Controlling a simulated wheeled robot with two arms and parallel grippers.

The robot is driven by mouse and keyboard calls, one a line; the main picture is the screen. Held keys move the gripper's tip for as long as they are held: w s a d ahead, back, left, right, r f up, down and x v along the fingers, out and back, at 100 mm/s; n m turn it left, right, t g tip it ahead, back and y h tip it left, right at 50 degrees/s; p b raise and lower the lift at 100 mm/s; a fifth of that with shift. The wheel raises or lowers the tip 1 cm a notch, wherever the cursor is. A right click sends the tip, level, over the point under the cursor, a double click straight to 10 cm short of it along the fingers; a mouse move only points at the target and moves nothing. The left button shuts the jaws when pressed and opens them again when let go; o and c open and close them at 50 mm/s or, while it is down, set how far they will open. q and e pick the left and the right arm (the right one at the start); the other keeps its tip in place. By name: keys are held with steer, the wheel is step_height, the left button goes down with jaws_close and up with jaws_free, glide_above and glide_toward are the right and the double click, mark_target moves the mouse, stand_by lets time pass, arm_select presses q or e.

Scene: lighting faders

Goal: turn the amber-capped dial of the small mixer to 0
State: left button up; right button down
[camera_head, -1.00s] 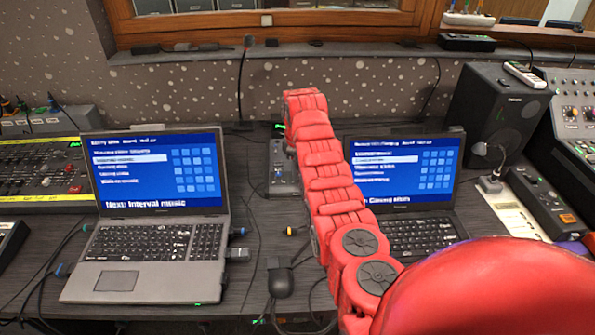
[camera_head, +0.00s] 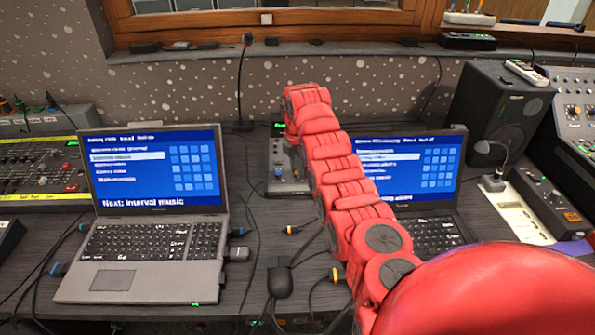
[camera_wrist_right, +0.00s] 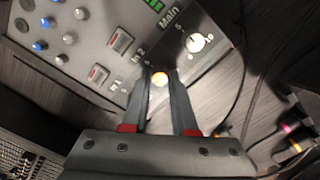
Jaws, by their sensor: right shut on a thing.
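The small mixer (camera_head: 287,180) stands between the two laptops, mostly hidden by my right arm in the head view. In the right wrist view its grey panel (camera_wrist_right: 88,45) fills the upper left, with blue and white knobs and the labels "In 2" and "Main". My right gripper (camera_wrist_right: 160,84) is shut on the amber-capped dial (camera_wrist_right: 159,77), a finger on each side. The cap is bright, and I cannot read its pointer. A white dial (camera_wrist_right: 195,43) with marks 0, 5 and 10 sits beside it, apart from the fingers. My left gripper is not in view.
A laptop (camera_head: 155,255) stands to the left and another laptop (camera_head: 430,232) to the right, partly behind my arm. A thin microphone (camera_head: 240,85) rises behind the mixer. A black mouse (camera_head: 280,277) and cables lie in front. A speaker (camera_head: 500,115) stands at right.

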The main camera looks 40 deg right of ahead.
steer(key=n, duration=0.2)
steer(key=shift+n+b, duration=0.3)
steer(key=shift+n, duration=1)
steer(key=n, duration=0.2)
steer(key=shift+n, duration=2)
steer(key=c, duration=0.7)
jaws_free()
